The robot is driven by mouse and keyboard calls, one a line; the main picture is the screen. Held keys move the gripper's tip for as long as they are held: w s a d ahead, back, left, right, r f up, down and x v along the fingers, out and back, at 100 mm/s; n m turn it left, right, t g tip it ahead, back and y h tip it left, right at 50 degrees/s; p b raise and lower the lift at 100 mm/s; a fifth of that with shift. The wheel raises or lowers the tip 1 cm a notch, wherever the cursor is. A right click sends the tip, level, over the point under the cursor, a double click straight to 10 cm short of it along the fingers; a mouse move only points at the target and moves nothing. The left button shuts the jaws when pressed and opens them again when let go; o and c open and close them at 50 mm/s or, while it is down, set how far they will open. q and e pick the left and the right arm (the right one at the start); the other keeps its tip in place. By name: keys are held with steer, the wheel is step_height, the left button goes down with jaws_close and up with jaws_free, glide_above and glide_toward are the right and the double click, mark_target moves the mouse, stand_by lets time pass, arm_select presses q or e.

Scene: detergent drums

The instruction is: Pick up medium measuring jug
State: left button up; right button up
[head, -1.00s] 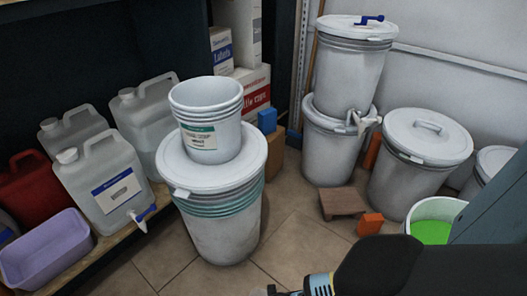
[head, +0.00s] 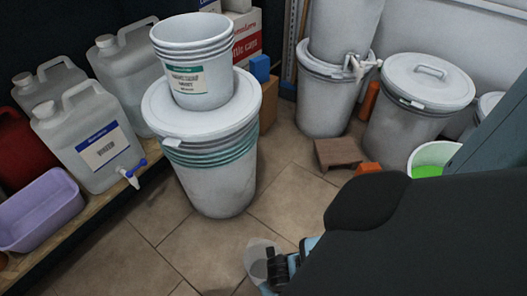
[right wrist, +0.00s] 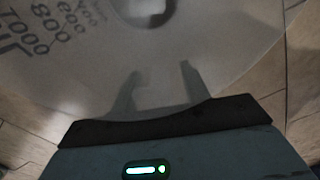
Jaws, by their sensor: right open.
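A translucent measuring jug (head: 257,262) shows in the head view at the bottom centre, low over the tiled floor and partly covered by my right gripper (head: 278,268). In the right wrist view the pale jug (right wrist: 225,50) fills most of the upper picture, with dark volume marks at the upper left and a dark gap at the top. My right gripper (right wrist: 160,85) is open, its two fingers pointing at the jug's pale wall. I cannot tell whether they touch it. My left gripper is not in view.
Nested white buckets (head: 192,60) stand on a lidded drum (head: 215,180). Clear canisters (head: 88,140) and a lilac basin (head: 40,212) sit on a wooden shelf at left. More lidded drums (head: 415,125) stand at right, near a brown block (head: 338,153). Floor between is clear.

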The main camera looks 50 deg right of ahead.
steer(key=c, duration=0.8)
jaws_close()
steer(key=shift+r, duration=0.1)
step_height(320, 180, up, 10)
steer(key=p, duration=0.6)
